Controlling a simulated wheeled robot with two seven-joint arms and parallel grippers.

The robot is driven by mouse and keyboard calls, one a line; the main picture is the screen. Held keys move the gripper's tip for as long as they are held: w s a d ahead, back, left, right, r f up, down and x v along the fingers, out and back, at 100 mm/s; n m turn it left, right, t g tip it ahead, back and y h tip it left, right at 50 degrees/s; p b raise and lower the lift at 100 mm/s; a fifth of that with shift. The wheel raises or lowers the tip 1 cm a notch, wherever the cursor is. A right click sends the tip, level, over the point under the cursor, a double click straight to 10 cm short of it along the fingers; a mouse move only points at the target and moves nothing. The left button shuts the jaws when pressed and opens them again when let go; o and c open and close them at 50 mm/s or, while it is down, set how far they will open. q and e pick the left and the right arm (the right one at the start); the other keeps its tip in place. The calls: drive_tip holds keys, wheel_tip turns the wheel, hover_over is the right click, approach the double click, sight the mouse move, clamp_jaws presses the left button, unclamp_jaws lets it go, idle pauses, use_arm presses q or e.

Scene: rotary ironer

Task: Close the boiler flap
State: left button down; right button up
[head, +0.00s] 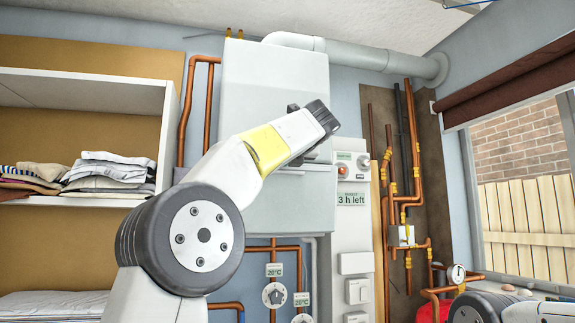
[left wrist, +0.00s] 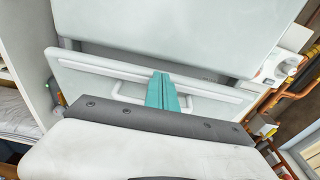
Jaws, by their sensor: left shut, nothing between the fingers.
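The boiler (head: 275,90) is a pale grey-white box on the back wall. In the left wrist view its upper body (left wrist: 190,30) fills the top. Below it is the boiler flap (left wrist: 85,70), a white panel with a raised rim and a long bar handle (left wrist: 121,90). A dark gap shows between body and flap; how far the flap stands open I cannot tell. My left gripper (left wrist: 162,88) has teal fingers, shut and empty, in front of the flap near the handle. Contact is unclear. In the head view my left arm covers the boiler's middle and hides the fingers. My right gripper is out of view.
A control panel (head: 352,230) with a "3 h left" display stands right of the boiler. Copper pipes (head: 413,150) run beside it and below the boiler, with dials (head: 274,295). Shelves with folded laundry (head: 108,172) are at left, a window (head: 520,190) at right.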

use_arm(q)
drive_tip(key=shift+w+r, duration=0.1)
drive_tip(key=shift+w, duration=0.1)
drive_tip(key=shift+s, duration=0.1)
idle(0.5)
drive_tip(key=shift+s, duration=0.25)
drive_tip(key=s+d+r, duration=0.3)
drive_tip(key=s+r, duration=0.4)
drive_tip(key=s, duration=0.2)
drive_tip(key=shift+s+d+r, duration=0.15)
drive_tip(key=shift+r, duration=0.25)
